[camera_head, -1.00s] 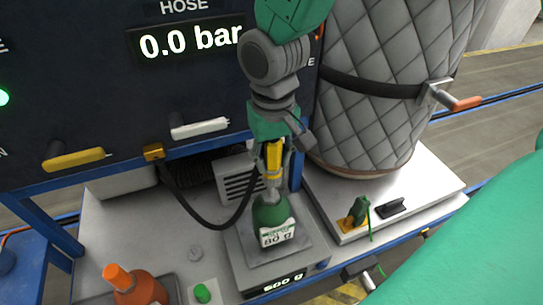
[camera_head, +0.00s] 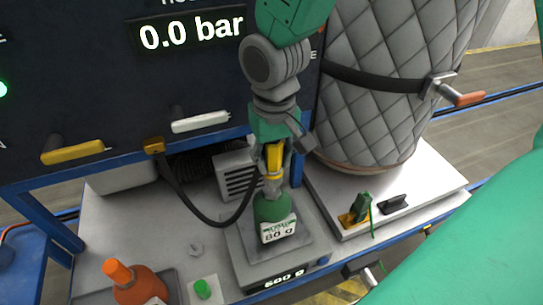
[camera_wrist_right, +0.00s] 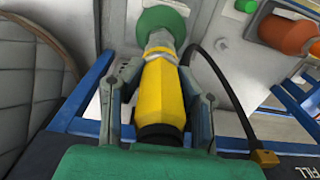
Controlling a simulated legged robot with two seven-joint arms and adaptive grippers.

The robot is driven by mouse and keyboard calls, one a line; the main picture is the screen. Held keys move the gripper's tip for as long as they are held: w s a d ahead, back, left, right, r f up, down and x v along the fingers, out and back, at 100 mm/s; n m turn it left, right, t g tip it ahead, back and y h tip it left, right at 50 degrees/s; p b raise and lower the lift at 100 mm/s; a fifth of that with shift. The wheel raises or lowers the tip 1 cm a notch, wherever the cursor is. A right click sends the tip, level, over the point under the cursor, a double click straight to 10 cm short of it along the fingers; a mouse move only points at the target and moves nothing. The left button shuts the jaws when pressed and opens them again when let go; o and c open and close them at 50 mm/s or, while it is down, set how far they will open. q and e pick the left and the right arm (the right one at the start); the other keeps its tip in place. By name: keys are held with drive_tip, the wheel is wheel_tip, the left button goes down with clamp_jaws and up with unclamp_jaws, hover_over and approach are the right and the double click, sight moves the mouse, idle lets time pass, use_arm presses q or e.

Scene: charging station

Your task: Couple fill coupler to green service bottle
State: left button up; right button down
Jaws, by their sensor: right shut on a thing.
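The green service bottle (camera_head: 270,211) stands upright on the scale (camera_head: 282,250), its white label reading 80 g. My right gripper (camera_head: 273,165) is above it, shut on the yellow fill coupler (camera_head: 274,158). In the right wrist view the fingers (camera_wrist_right: 162,95) lie on both sides of the yellow coupler body (camera_wrist_right: 162,92). The coupler's front end is in line with the neck of the green bottle (camera_wrist_right: 163,24) and appears to meet it; whether it is locked cannot be told. A black hose (camera_head: 205,222) runs from the coupler to the panel. My left gripper is not in view.
An orange bottle (camera_head: 138,284) and a green cap (camera_head: 202,289) are at the front left. The panel reads 0.0 bar and has yellow (camera_head: 73,151) and white (camera_head: 200,122) handles. A strapped quilted tank (camera_head: 385,75) stands right. The scale display shows 600 g.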

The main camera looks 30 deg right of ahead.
sight(273, 171)
drive_tip(key=shift+f+b, duration=0.75)
drive_tip(key=shift+f, duration=0.75)
drive_tip(key=c, duration=1.1)
unclamp_jaws()
drive_tip(key=shift+r, duration=0.3)
wheel_tip(273, 171, up, 10)
drive_tip(key=shift+r, duration=0.7)
drive_tip(key=shift+f, duration=0.1)
